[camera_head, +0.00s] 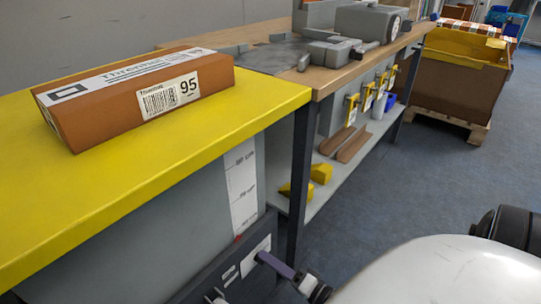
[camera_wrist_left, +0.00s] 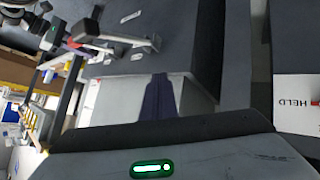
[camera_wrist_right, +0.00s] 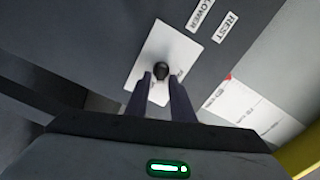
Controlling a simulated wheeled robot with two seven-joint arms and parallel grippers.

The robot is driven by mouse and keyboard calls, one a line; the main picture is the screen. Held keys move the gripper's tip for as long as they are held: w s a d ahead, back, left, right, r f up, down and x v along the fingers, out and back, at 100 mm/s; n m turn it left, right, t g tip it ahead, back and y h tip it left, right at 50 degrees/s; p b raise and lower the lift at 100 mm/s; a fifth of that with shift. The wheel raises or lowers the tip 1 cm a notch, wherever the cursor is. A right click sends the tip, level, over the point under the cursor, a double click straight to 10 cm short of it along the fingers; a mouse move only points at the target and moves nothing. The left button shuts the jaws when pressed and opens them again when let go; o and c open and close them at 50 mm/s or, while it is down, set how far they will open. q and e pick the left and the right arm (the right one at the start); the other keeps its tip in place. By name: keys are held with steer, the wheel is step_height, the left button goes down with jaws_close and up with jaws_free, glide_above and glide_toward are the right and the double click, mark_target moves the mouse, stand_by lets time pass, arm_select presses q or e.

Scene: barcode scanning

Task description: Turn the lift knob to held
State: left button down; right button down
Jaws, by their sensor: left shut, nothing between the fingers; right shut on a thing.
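The lift knob (camera_wrist_right: 161,69) is small and dark, on a white plate (camera_wrist_right: 187,48) on a dark grey panel. In the right wrist view the two purple fingers of my right gripper (camera_wrist_right: 160,78) are closed on either side of it. The plate's lettering is partly hidden. Labels LOWER (camera_wrist_right: 200,14) and REST (camera_wrist_right: 226,26) are beside the plate. In the head view my right gripper (camera_head: 264,259) reaches the panel at the bottom. My left gripper (camera_wrist_left: 160,78) is shut and empty. A white HELD plate (camera_wrist_left: 295,92) with a red mark is cut off at the right edge there.
The yellow lift table (camera_head: 200,120) carries a brown carton (camera_head: 110,105) marked 95. A white height scale (camera_head: 241,185) is on its grey side. A wooden workbench (camera_head: 345,70) with devices stands behind, and a crate on a pallet (camera_head: 460,85) at the far right. Floor is clear between.

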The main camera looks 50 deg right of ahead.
arm_select(q)
steer(key=shift+d+r+h+b, duration=0.25)
steer(key=shift+r+h+b, duration=0.1)
steer(key=shift+b, duration=0.1)
arm_select(e)
steer(key=m, duration=0.4)
steer(key=shift+f, duration=0.2)
steer(key=c, duration=1.8)
jaws_free()
steer(key=shift+c, duration=0.2)
